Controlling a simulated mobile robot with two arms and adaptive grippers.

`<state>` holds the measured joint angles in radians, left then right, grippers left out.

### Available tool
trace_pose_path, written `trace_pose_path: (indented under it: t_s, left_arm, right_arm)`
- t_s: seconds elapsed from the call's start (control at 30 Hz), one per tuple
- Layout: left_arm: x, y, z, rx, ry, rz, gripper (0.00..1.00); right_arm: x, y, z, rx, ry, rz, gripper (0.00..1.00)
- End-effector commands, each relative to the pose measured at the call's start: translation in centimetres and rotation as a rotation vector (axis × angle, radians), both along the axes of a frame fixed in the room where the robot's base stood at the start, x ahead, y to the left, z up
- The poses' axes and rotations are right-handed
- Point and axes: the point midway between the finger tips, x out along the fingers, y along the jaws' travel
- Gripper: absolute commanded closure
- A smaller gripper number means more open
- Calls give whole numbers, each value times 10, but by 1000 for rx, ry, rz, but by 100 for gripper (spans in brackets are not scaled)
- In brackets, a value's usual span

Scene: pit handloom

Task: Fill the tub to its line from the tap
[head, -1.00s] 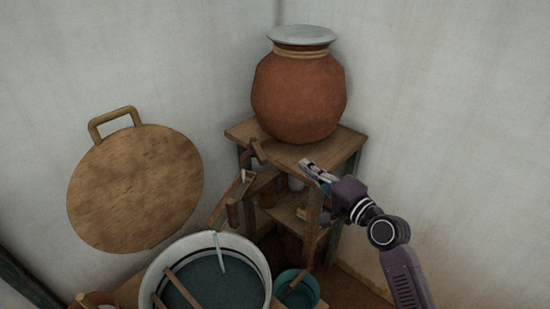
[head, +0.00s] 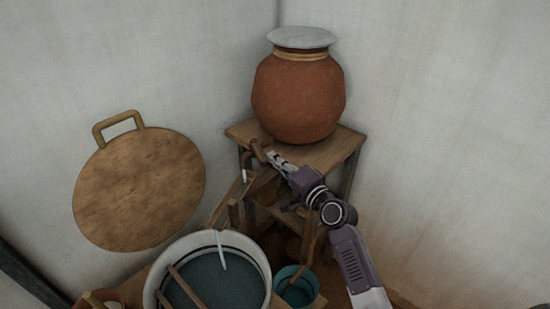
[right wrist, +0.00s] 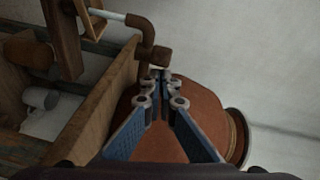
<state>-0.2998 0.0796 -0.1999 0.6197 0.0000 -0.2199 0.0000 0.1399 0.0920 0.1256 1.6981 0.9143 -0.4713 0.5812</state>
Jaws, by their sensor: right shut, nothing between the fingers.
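The tub (head: 259,258) stands at the bottom centre of the head view, with a pale rim, a dark band around it and dark blue-green liquid inside. A thin white strip (head: 221,250) hangs at its far wall. A brown tap (head: 258,151) juts from the lower left of the clay pot (head: 300,100). In the right wrist view, the tap (right wrist: 149,38) shows bent, with a pale piece (right wrist: 108,15) at its left. My right gripper (head: 273,158) is shut and empty close by the tap; I cannot tell whether it touches. My left gripper is out of view.
The pot, with a pale lid (head: 302,37), stands on a wooden stand (head: 335,150) in the corner. A wooden trough (head: 226,202) slopes near the tub. A small teal bucket (head: 312,288) stands right of the tub. A round wooden board (head: 140,190) is at the left wall.

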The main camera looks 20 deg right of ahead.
Motion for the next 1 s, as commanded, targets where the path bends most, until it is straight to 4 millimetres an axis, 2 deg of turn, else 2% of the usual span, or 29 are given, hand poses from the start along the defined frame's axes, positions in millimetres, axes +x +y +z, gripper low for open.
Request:
trace_pose_path:
  t_s: [0.17, 0.47, 0.6, 0.73, 1.0]
  left_arm:
    - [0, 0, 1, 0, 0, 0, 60]
    - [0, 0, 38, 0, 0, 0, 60]
    - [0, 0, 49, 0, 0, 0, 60]
    - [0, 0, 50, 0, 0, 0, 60]
    - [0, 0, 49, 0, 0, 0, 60]
  right_arm:
    - [0, 0, 0, 1, 1, -2, 100]
    - [-3, 13, 5, 7, 3, -104, 100]
    - [-5, 29, 4, 2, 3, -126, 100]
    - [-5, 40, 1, 2, 0, -127, 100]
    - [-5, 40, 0, 1, 0, -126, 100]
